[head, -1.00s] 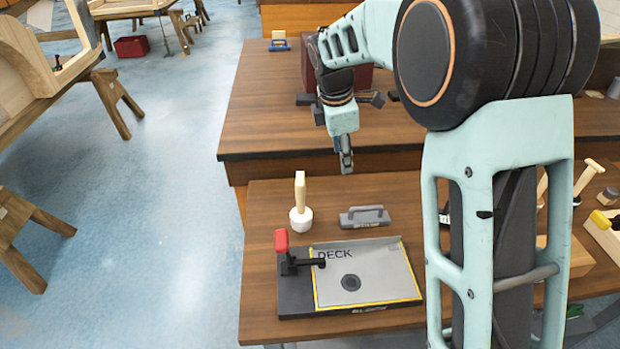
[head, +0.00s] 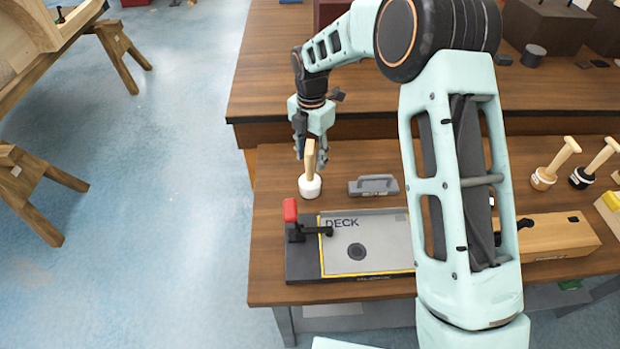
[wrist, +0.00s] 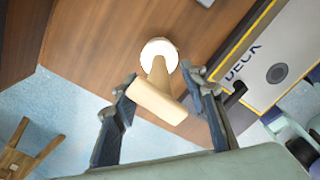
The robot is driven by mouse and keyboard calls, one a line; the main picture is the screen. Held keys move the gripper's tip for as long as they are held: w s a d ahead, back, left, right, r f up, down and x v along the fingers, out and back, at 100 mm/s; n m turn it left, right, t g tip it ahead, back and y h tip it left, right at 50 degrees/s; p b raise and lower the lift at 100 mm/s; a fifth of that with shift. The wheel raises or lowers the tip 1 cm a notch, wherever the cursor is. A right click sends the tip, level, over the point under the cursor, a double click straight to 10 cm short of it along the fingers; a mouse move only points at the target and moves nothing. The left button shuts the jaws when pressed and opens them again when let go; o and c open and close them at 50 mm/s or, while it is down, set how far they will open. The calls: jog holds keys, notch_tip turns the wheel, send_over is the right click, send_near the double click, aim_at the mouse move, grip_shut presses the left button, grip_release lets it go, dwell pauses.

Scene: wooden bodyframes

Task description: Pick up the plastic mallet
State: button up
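A mallet with a white, plastic-looking head (head: 310,187) and a pale wooden handle stands upright on its head on the brown worktable (head: 275,235). The mallet also shows in the wrist view (wrist: 158,52), its handle pointing up toward the camera. My gripper (head: 311,154) is over the mallet, pointing down, with its fingers around handle height. In the wrist view my gripper (wrist: 162,84) is open, one finger on each side of the handle. Gaps show beside the handle, and I cannot see any contact.
A grey handled tool (head: 373,186) lies right of the mallet. A fixture marked DECK (head: 365,245) with a red-handled clamp (head: 290,210) is in front. Two other mallets (head: 545,178) (head: 582,177) stand at the right. The table's left edge is close to the mallet.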

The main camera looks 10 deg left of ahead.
aim_at(310, 167)
notch_tip(310, 167, down, 4)
jog(key=shift+a+f+p, duration=0.1)
jog(key=shift+f+p, duration=0.1)
jog(key=shift+p, duration=0.25)
jog(key=shift+c, duration=0.4)
grip_shut()
